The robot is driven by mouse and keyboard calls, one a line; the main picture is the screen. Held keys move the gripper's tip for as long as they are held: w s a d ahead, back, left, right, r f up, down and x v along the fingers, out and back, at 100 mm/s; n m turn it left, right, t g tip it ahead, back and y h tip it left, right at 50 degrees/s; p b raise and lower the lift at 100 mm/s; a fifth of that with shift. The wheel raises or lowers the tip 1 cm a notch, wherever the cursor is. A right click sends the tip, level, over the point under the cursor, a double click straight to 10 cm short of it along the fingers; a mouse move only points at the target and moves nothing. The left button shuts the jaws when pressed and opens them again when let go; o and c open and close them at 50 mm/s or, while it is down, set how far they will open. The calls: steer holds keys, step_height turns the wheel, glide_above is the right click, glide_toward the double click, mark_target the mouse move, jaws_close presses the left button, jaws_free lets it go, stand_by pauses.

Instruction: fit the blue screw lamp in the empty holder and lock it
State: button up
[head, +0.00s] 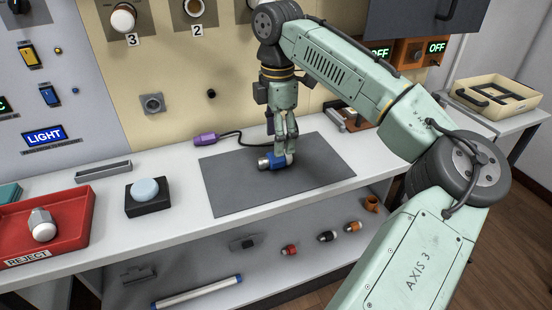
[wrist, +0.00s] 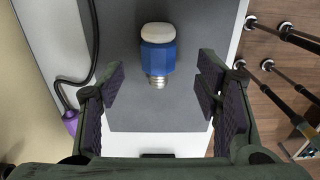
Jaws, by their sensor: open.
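The blue screw lamp (head: 277,162) lies on its side on the dark grey mat (head: 230,185) on the bench. In the wrist view the lamp (wrist: 158,58) shows its white dome, blue collar and metal screw base. My gripper (head: 286,148) points down over the lamp. In the wrist view my gripper (wrist: 160,82) is open, with a finger on each side of the lamp and gaps between. Holder 3 (head: 123,18) on the wall panel has a white round lamp. Holder 2 (head: 193,7) is cut by the top edge; I cannot tell whether it is empty.
A red REJECT tray (head: 78,218) with a white lamp stands at the left. A black block (head: 148,205) with a pale blue dome is beside it. A purple plug (head: 206,140) on a black cable lies behind the mat. Several small lamps sit on the shelf below.

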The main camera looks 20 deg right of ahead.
steer(key=shift+w+a+f+p, duration=0.1)
steer(key=shift+f+p, duration=0.35)
steer(key=shift+f, duration=2.3)
steer(key=shift+c, duration=0.4)
steer(key=c, duration=1.2)
steer(key=shift+r, duration=0.15)
steer(key=shift+r, duration=0.25)
steer(key=r, duration=0.1)
steer(key=r+b, duration=0.1)
steer(key=shift+a+r, duration=0.3)
steer(key=s+a+b, duration=0.1)
steer(key=s+a, duration=0.2)
steer(key=a, duration=0.1)
steer(key=s+a+r, duration=0.1)
steer(key=s+a, duration=0.2)
steer(key=a, duration=0.1)
steer(key=s+a+b, duration=0.1)
steer(key=s+a, duration=0.2)
steer(key=a, duration=0.1)
steer(key=shift+a+r+b, duration=0.3)
